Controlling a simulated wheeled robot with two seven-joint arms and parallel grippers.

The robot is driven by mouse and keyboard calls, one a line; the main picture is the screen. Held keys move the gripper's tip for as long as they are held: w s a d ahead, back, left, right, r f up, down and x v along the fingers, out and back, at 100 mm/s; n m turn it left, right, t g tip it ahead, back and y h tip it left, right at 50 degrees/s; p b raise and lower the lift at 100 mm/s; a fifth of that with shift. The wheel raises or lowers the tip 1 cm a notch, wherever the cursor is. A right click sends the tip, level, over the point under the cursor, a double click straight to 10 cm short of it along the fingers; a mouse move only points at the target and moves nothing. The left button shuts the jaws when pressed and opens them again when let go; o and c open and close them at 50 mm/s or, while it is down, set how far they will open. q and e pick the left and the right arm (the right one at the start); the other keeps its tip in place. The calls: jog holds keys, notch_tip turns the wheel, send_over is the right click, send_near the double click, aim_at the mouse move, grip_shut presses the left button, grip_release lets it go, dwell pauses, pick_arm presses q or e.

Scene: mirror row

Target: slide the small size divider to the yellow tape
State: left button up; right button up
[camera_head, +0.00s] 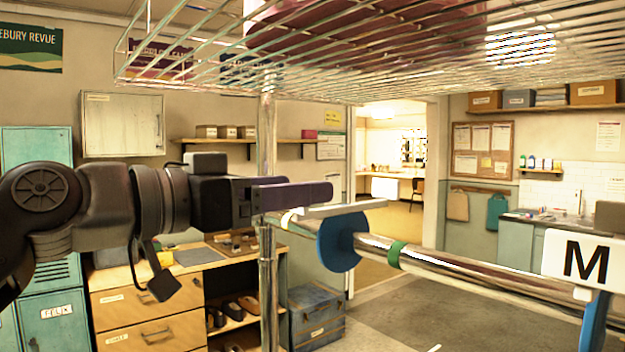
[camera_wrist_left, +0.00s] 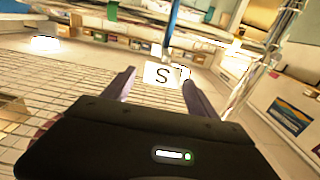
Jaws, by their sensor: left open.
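The small size divider (camera_head: 342,240) is a blue disc on the chrome rail. Its white tag with a black S (camera_wrist_left: 160,75) shows in the left wrist view; in the head view what seems to be that tag appears as a thin pale bar above the disc. Contact cannot be told. My right gripper is not in view.
A green tape band (camera_head: 396,254) sits on the rail just right of the disc. A divider with a white M tag (camera_head: 583,262) stands farther right. A wire shelf (camera_head: 190,70) hangs above the rail, and an upright post (camera_head: 267,150) stands behind my gripper.

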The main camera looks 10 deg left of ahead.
pick_arm(q)
jog(key=shift+p+x, duration=0.35)
jog(key=shift+x, duration=1.55)
grip_shut()
